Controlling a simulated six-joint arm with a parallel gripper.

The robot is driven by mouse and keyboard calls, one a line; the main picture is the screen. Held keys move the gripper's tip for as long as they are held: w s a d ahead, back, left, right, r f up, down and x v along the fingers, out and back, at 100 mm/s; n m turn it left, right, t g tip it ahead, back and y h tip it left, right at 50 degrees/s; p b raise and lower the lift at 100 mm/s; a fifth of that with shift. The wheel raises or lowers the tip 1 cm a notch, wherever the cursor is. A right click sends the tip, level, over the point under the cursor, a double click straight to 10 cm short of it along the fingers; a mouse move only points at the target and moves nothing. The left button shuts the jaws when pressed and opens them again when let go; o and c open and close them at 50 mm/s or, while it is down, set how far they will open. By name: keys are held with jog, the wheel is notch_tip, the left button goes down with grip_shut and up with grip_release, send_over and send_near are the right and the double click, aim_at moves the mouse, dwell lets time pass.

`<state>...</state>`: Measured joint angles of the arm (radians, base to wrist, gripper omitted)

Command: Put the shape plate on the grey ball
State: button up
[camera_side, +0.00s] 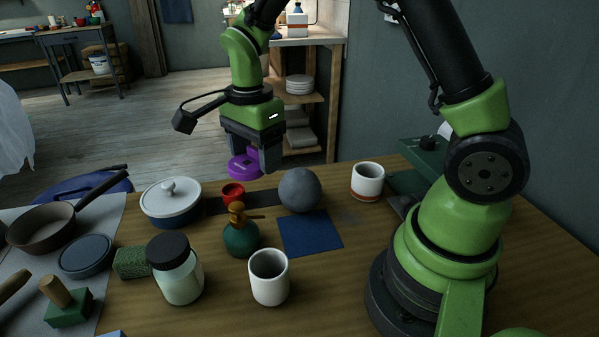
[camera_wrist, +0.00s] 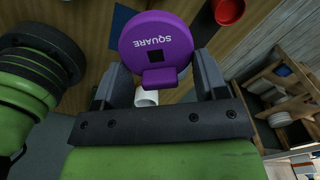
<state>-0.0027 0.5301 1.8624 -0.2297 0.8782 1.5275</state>
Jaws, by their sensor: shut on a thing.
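The shape plate is a purple disc (camera_wrist: 158,42) with the word SQUARE, a small square hole and a tab. In the side view the purple plate (camera_side: 243,166) hangs below my gripper (camera_side: 252,165). My gripper is shut on the plate, and it also shows in the wrist view (camera_wrist: 158,84). The grey ball (camera_side: 300,190) rests on the table to the right of the held plate and lower. In the wrist view I cannot make out the ball.
A red cup (camera_side: 233,193), a lidded white pot (camera_side: 171,200), a green spray bottle (camera_side: 240,238), a jar (camera_side: 177,275) and white mugs (camera_side: 269,280) (camera_side: 367,181) stand around the ball. A blue cloth (camera_side: 310,234) lies flat in front of it.

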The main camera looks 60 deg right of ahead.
jog(key=s+d+r+m, duration=0.1)
jog(key=s+d+m, duration=0.15)
jog(key=d, duration=0.35)
jog(key=s+d+r+m, duration=0.1)
jog(key=d+r+m, duration=0.1)
jog(key=d+m, duration=0.3)
send_over(308, 172)
jog(key=shift+n, duration=0.35)
notch_tip(308, 172, down, 5)
jog(key=shift+d+f, duration=0.1)
jog(key=shift+f, duration=2.4)
jog(key=shift+f, duration=0.15)
jog(key=o, duration=0.9)
jog(key=shift+o, duration=0.2)
